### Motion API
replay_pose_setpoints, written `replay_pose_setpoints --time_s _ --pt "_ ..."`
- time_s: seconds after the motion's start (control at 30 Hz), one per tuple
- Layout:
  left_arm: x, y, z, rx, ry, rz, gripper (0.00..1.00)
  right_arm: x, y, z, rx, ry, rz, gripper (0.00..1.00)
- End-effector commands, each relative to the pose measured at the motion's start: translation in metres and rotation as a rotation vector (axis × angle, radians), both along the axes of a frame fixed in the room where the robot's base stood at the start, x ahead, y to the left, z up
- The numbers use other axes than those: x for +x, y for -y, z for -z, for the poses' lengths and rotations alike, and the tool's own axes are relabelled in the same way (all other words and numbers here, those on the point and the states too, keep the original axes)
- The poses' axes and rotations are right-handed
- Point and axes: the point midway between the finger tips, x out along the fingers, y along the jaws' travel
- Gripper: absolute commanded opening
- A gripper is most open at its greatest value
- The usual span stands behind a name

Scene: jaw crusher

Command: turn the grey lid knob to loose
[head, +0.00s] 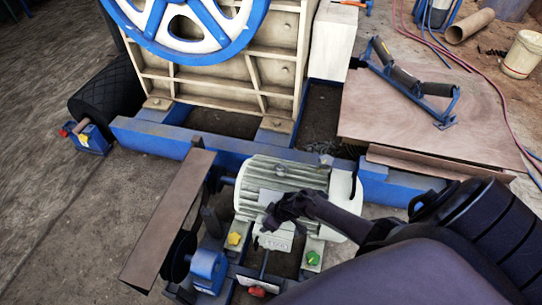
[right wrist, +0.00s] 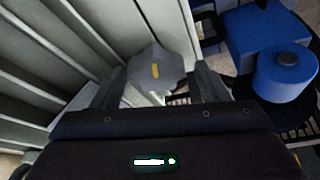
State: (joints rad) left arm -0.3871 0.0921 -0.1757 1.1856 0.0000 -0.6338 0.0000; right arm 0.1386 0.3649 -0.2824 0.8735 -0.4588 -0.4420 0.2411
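The grey lid knob (right wrist: 156,72) is lobed, with a short yellow mark on its face that stands nearly upright in the right wrist view. My right gripper (right wrist: 157,84) is open, with one finger on each side of the knob and gaps between; whether a finger touches it I cannot tell. In the head view my right gripper (head: 272,217) is over the pale finned motor (head: 290,178), beside a grey lid-like plate, and the knob cannot be made out there. My left gripper is not in view.
A yellow knob (head: 234,239), a green knob (head: 313,258) and a red knob (head: 257,291) sit around the motor's base. A brown belt guard (head: 172,215) stands to the left. A blue rounded part (right wrist: 285,75) is right of the gripper in the wrist view.

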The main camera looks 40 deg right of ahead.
Motion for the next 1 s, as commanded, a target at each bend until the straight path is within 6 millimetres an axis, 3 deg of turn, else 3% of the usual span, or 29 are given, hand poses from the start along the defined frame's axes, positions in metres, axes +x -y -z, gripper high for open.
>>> replay_pose_setpoints --time_s 0.57,0.77,1.0 --pt "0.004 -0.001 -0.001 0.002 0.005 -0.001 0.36 0.003 0.005 -0.002 -0.007 0.006 0.037 0.72" --pt "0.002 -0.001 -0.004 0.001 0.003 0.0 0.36 0.0 0.003 -0.001 -0.004 0.002 0.261 0.72" --pt "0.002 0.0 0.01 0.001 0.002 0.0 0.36 0.0 -0.003 0.004 -0.003 0.0 0.718 0.72"
